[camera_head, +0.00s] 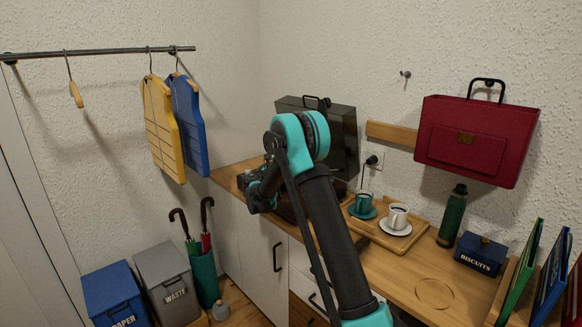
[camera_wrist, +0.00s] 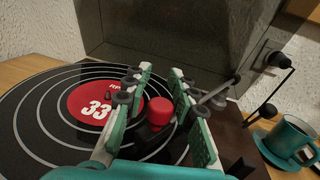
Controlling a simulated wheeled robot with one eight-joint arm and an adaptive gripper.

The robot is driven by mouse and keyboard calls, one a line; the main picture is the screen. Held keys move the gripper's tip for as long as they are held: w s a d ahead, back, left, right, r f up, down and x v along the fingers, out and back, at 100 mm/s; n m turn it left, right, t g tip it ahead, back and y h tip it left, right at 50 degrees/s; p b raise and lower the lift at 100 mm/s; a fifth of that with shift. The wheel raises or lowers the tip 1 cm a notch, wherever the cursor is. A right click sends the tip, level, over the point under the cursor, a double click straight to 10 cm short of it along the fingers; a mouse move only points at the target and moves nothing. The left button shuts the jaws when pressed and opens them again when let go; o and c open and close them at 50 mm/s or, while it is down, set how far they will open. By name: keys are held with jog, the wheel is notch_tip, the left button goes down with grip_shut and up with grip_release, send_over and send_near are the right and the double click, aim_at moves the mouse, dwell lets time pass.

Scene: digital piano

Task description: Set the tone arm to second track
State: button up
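The record player's black disc (camera_wrist: 40,112) lies flat with pale rings and a red label (camera_wrist: 92,103) reading 33. A red-topped dark knob (camera_wrist: 160,110) stands over the disc's right part. A grey rod (camera_wrist: 217,91), seemingly part of the tone arm, shows behind the right finger; its joining to the knob is hidden. My gripper (camera_wrist: 160,73) is open, with one finger on each side of the red knob and small gaps visible. In the head view my arm hides most of the player below its raised dark lid (camera_head: 343,135).
A tray (camera_head: 366,231) with a teal cup (camera_head: 364,202) and a white cup (camera_head: 398,214) stands right of the player. A green bottle (camera_head: 453,216) and biscuit box (camera_head: 481,255) are farther right. The raised lid (camera_wrist: 180,40) bounds the back.

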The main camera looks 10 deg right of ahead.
jog(key=shift+o, duration=0.3)
jog(key=v, duration=1.2)
